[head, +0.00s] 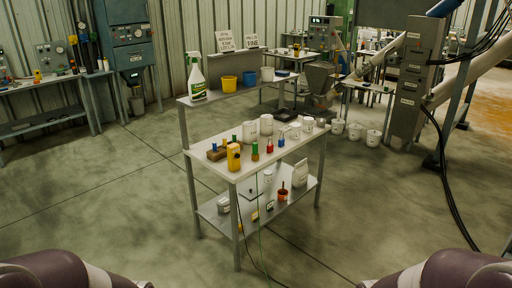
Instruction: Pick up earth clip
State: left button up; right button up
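A metal workbench (209,139) stands in the middle of the floor. I cannot surely tell which item is the earth clip. A small upright green item (255,151) stands near the bench's front edge. A thin green cable (258,206) hangs down below that edge. A yellow device (234,157) stands left of the green item. A red item (269,147) and a blue item (281,140) stand to its right. Only parts of my arms show at the bottom corners. Neither gripper is in view.
The bench's upper shelf holds a spray bottle (196,77), a yellow cup (229,83) and a blue cup (249,78). White tubs (251,131) stand at the back of the worktop. A lower shelf (307,187) holds more items.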

aim_at(255, 155)
jog(key=i+l, duration=0.1)
jog(key=i, duration=0.45)
jog(key=i+l+u, duration=0.3)
jog(key=i+l, duration=0.35)
jog(key=i, duration=0.45)
jog(key=i+l+u, duration=0.35)
jog(key=i+l, duration=0.5)
jog(key=i, duration=0.2)
jog(key=i+l+u, duration=0.3)
jog(key=i+l, duration=0.6)
jog(key=l, duration=0.3)
